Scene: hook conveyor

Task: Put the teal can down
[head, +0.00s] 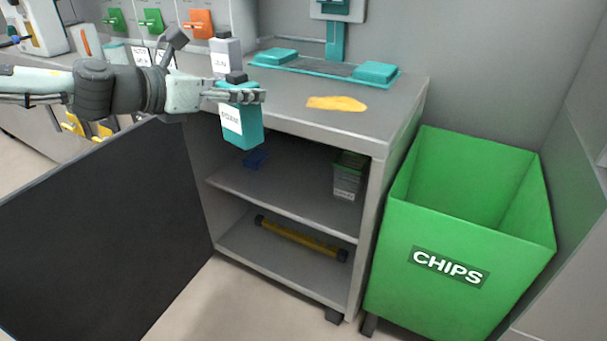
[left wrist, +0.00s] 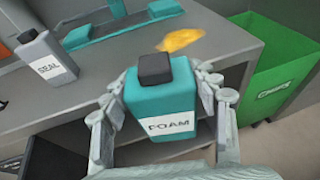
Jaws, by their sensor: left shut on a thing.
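The teal can (head: 243,126) has a white label and a dark cap. My left gripper (head: 250,95) is shut on it and holds it upright in the air, in front of the cabinet's front edge. In the left wrist view the can (left wrist: 160,100) sits between the two fingers, and its label reads FOAM. The cabinet's grey top (head: 375,122) lies behind and beside it. My right gripper is in neither view.
A grey SEAL bottle (head: 225,58) stands on the top near the can. A yellow puddle or cloth (head: 337,104) lies on the top to the right. An open dark door (head: 95,230) hangs at left. Shelves hold a box (head: 349,175) and a yellow tube (head: 300,238). A green CHIPS bin (head: 455,235) stands right.

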